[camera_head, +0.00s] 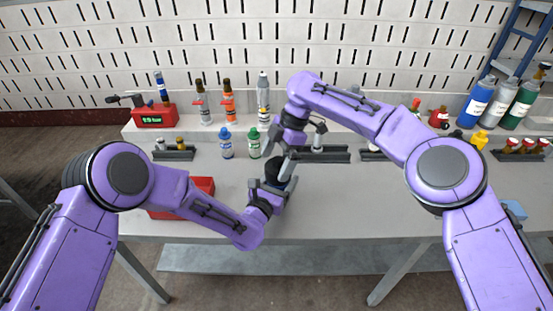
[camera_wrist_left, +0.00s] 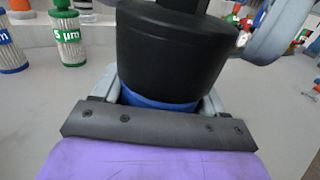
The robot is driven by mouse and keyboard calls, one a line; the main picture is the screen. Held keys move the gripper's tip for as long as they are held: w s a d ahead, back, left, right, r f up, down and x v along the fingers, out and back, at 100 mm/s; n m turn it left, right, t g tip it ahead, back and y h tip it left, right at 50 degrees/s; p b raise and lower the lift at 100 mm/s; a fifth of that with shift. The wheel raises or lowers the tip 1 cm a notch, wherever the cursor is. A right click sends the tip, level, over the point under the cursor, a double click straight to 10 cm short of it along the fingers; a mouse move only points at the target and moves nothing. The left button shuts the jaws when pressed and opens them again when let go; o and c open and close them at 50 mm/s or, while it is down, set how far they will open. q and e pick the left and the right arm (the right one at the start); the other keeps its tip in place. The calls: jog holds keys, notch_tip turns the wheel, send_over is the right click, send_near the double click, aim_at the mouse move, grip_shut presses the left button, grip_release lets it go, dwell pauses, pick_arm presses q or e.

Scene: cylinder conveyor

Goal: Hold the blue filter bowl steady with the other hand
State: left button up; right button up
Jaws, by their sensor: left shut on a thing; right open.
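The blue filter bowl (camera_wrist_left: 160,102) shows as a blue band under a wide black cylindrical part (camera_wrist_left: 165,50) in the left wrist view. My left gripper (camera_head: 279,187) is shut on the bowl, with a grey finger on each side of it. In the head view, the black part (camera_head: 273,168) stands roughly upright, and most of the bowl is hidden by the gripper. My right gripper (camera_head: 287,166) is open above and beside the black part. Its grey finger shows at the upper right of the left wrist view (camera_wrist_left: 273,35); whether it touches the black part I cannot tell.
A blue-capped cartridge (camera_head: 227,148) and a green-capped cartridge (camera_head: 254,149) stand just behind. A red tray (camera_head: 205,186) lies left, partly under my left arm. Racks and bottles line the back shelf (camera_head: 190,131). The bench (camera_head: 350,205) is clear to the right.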

jog(key=shift+r, duration=1.2)
jog(key=shift+m, duration=0.3)
jog(key=m+t, duration=0.2)
jog(key=m, duration=0.2)
jog(key=shift+s+m, duration=0.1)
jog(key=shift+m, duration=0.7)
